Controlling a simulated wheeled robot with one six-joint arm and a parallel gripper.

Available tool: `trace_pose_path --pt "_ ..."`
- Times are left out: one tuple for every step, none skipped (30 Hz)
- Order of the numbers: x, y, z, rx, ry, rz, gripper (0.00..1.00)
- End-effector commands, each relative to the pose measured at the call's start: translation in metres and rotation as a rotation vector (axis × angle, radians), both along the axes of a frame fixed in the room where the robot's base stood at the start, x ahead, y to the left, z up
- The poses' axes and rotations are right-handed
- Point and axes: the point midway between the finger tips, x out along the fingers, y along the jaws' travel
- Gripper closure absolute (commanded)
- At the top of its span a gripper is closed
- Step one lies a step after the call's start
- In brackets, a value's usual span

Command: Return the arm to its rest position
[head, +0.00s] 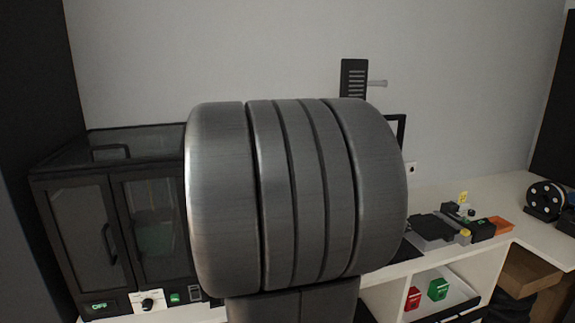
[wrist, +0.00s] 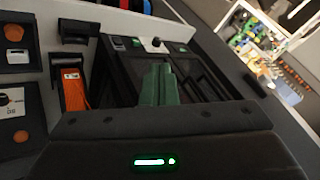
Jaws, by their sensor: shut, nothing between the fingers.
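My gripper (wrist: 159,70) shows in the wrist view as two green fingers side by side in front of a dark body with a lit green strip. The fingers are shut and nothing shows between them. Behind them is a black cabinet (wrist: 122,72) with a knob on a pale plate. In the head view, a big grey ribbed joint of my arm (head: 300,195) fills the middle. It hides much of the bench and the cabinet's right part.
A black glass-doored cabinet (head: 85,190) with an "OFF" display stands at the left. Devices (head: 440,228) lie on the white bench at the right, above a shelf with red and green boxes (head: 438,289). The wrist view shows an orange item (wrist: 73,90) beside a control panel.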

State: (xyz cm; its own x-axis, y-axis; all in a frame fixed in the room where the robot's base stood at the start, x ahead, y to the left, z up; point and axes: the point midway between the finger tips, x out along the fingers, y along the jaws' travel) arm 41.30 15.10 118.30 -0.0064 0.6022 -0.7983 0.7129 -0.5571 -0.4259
Motion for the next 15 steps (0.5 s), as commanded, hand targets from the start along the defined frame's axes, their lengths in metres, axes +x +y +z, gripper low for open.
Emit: trace_pose_path --pt "0.003 -0.0035 0.0007 0.0 0.001 0.013 1.0" --pt "0.0038 -0.0049 0.0006 -0.001 0.001 0.023 1.0" --pt "0.0048 -0.0064 0.0004 -0.001 0.001 0.036 1.0" --pt "0.0055 -0.0073 0.0003 -0.001 0.001 0.042 1.0" --pt "0.0062 -0.0081 0.0002 -0.001 0.0 0.049 1.0" --pt "0.0068 -0.0091 0.0002 -0.001 0.0 0.055 1.0" --pt "0.0071 -0.0096 0.0002 -0.001 -0.001 0.058 1.0" --pt "0.0072 -0.01 0.0003 0.0 0.0 0.061 1.0" --pt "0.0073 -0.0103 0.0002 0.0 0.0 0.064 1.0" --pt "0.0074 -0.0104 0.0001 -0.001 0.0 0.065 1.0" --pt "0.0073 -0.0104 0.0001 -0.001 0.0 0.065 1.0" --pt "0.0073 -0.0104 0.0 -0.001 0.0 0.065 1.0" --pt "0.0073 -0.0104 0.0 -0.001 0.0 0.065 1.0" --pt "0.0073 -0.0103 0.0 -0.001 0.0 0.065 1.0" --pt "0.0072 -0.0103 0.0 -0.001 0.0 0.065 1.0"
